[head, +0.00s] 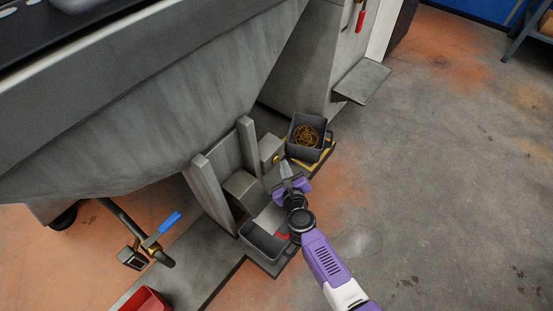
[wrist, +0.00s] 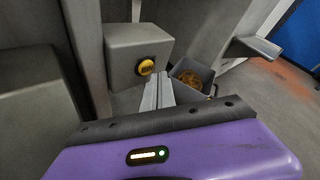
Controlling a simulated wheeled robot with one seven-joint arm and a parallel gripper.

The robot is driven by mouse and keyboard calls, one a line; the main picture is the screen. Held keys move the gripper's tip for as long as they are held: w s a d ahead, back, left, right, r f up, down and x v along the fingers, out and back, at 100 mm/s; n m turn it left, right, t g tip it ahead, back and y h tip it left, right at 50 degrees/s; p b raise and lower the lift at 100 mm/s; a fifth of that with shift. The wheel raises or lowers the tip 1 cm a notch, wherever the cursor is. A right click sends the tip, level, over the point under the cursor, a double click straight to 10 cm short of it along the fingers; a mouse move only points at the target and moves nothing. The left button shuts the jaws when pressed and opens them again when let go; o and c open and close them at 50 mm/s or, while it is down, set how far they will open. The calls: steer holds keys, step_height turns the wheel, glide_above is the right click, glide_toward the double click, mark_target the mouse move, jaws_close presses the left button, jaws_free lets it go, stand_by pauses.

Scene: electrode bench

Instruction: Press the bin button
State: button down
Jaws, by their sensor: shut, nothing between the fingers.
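The bin button (wrist: 146,67) is a round yellow button on the face of a grey box (wrist: 138,44), ahead of my gripper in the wrist view. In the head view the button (head: 277,159) is a small yellow spot on the box (head: 267,146). My gripper (wrist: 160,77) is shut and empty. Its fingertips lie just right of and below the button in the wrist view, and whether they touch it I cannot tell. In the head view my gripper (head: 286,167) points up toward the box. A grey bin (wrist: 190,76) with brownish-yellow coils inside stands to the right.
The same bin (head: 291,133) stands on a yellow-edged base in the head view. A second grey bin (head: 262,243) sits below my gripper. Upright grey posts (head: 214,187) stand left. A shelf (head: 362,81) juts out at right. Open floor (head: 430,190) lies right.

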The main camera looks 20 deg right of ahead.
steer(key=shift+s+d, duration=0.1)
steer(key=shift+s+d+p, duration=0.2)
steer(key=shift+s+d, duration=0.55)
steer(key=shift+s, duration=0.25)
steer(key=shift+s+d+p, duration=0.15)
steer(key=shift+s+d, duration=0.55)
steer(key=shift+s, duration=0.3)
